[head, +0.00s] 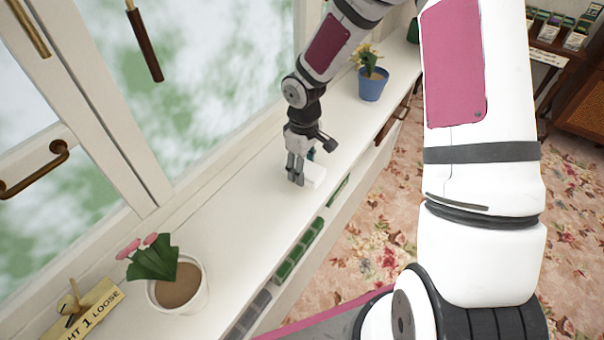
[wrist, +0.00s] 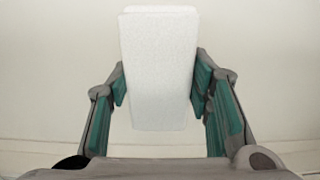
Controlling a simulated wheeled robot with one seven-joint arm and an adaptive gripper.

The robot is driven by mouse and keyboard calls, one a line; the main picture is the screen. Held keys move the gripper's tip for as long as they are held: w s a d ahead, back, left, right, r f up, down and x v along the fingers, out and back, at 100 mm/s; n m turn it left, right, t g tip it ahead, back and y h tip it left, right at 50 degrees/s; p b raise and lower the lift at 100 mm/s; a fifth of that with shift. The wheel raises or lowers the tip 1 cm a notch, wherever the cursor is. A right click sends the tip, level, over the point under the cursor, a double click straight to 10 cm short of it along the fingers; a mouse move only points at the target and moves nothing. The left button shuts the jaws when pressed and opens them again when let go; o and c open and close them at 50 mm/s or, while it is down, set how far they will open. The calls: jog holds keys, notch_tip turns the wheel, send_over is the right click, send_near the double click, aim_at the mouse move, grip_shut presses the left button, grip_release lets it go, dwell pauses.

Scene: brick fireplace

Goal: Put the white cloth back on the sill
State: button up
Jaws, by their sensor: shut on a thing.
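The white cloth (wrist: 159,60) is a pale, block-like folded piece between the two fingers of my gripper (wrist: 159,85) in the wrist view. The fingers press on its left and right sides. In the head view my gripper (head: 299,175) points down over the white sill (head: 225,215), and the cloth (head: 315,177) shows just right of the fingers. The cloth is at or very close to the sill's surface; I cannot tell whether it touches. Part of the cloth is hidden behind the fingers in the head view.
A white pot with a pink-flowered plant (head: 180,285) and a wooden sign (head: 92,312) stand on the near sill. A blue pot (head: 372,86) stands farther along it. Window frames line the left. The sill between the white pot and my gripper is clear.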

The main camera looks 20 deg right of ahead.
jog(key=shift+w+a, duration=0.1)
jog(key=shift+w, duration=0.2)
jog(key=shift+f, duration=1.75)
jog(key=shift+f, duration=0.15)
jog(key=o, duration=1)
